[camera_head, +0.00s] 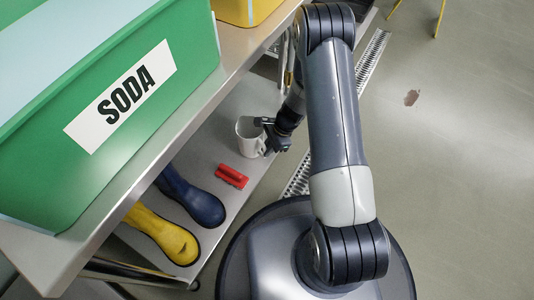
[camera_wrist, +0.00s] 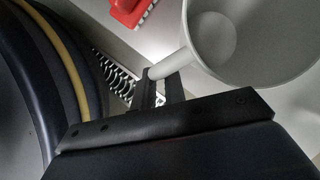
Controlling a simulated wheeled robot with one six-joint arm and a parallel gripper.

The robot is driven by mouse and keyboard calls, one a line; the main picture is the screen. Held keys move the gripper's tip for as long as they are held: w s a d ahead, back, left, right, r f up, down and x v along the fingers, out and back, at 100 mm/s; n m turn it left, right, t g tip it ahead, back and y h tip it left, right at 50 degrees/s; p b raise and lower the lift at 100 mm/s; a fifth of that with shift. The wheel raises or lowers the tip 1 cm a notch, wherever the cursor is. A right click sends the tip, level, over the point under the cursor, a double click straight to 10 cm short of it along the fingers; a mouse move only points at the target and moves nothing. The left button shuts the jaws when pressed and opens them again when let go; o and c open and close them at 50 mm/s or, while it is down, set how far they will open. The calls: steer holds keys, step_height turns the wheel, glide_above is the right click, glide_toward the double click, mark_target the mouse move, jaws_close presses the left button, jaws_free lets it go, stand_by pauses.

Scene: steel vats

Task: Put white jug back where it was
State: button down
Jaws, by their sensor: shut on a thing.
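The white jug (camera_head: 250,138) is upright at the lower shelf, near the shelf's outer edge. My gripper (camera_head: 268,122) is at its right side, shut on its handle. In the wrist view the jug (camera_wrist: 245,45) fills the upper right, its open mouth facing the camera and its inside looking empty. The fingers of my gripper (camera_wrist: 160,88) close around the handle below the rim. I cannot tell whether the jug's base touches the shelf.
On the lower shelf (camera_head: 225,205) are a red brush (camera_head: 232,177), a blue boot (camera_head: 192,197) and a yellow boot (camera_head: 162,236). A green SODA bin (camera_head: 110,130) stands on the upper steel shelf (camera_head: 215,85). A floor drain grate (camera_head: 372,58) runs beside the rack. Open floor lies right.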

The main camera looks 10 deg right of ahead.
steer(key=shift+f+b, duration=0.45)
steer(key=shift+f, duration=1.1)
steer(key=c, duration=1.5)
jaws_free()
steer(key=shift+o, duration=0.2)
steer(key=p+v, duration=0.5)
steer(key=v, duration=0.7)
